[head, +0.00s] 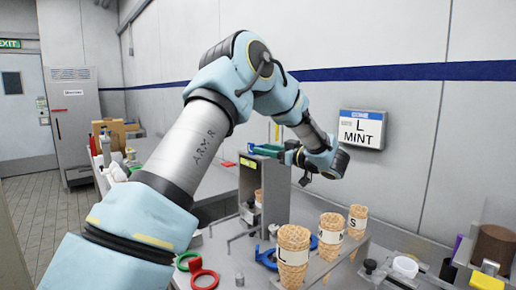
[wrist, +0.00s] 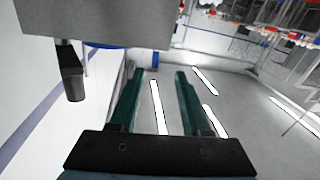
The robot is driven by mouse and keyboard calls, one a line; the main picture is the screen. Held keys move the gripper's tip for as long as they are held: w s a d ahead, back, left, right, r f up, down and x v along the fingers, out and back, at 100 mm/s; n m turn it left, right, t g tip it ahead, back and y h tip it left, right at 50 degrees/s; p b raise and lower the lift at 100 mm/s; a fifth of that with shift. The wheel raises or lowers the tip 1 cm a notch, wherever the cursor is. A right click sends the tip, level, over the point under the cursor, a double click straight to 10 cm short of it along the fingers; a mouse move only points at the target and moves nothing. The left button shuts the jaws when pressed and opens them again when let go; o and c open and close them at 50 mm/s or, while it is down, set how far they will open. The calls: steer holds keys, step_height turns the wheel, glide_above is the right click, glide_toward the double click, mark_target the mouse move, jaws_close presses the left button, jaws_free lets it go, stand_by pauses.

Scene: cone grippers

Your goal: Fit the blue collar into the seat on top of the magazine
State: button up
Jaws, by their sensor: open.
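The magazine (head: 275,192) is a tall grey metal housing left of the labelled cones. Its grey body (wrist: 105,18) fills the upper left of the wrist view, which looks upside down. A blue rim (wrist: 105,45), apparently the blue collar, shows along its top edge; how deep it sits is hidden. My gripper (head: 264,150) reaches in from the right above the magazine, lying about level. Its green fingers (wrist: 160,73) stand apart with nothing between them, beside the blue rim. A blue ring-shaped piece (head: 267,258) lies on the bench below.
A red ring (head: 204,279) and a green ring (head: 186,260) lie at the bench front. Several waffle cones (head: 293,255) stand in a holder to the right. The wall with the L MINT sign (head: 362,129) is behind my gripper. A white cup (head: 404,267) is at right.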

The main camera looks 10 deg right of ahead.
mark_target(254, 146)
steer(key=p+x, duration=0.2)
steer(key=x, duration=0.2)
steer(key=p+x, duration=0.2)
steer(key=x, duration=0.2)
steer(key=shift+w+d, duration=0.15)
steer(key=shift+d, duration=0.15)
jaws_close()
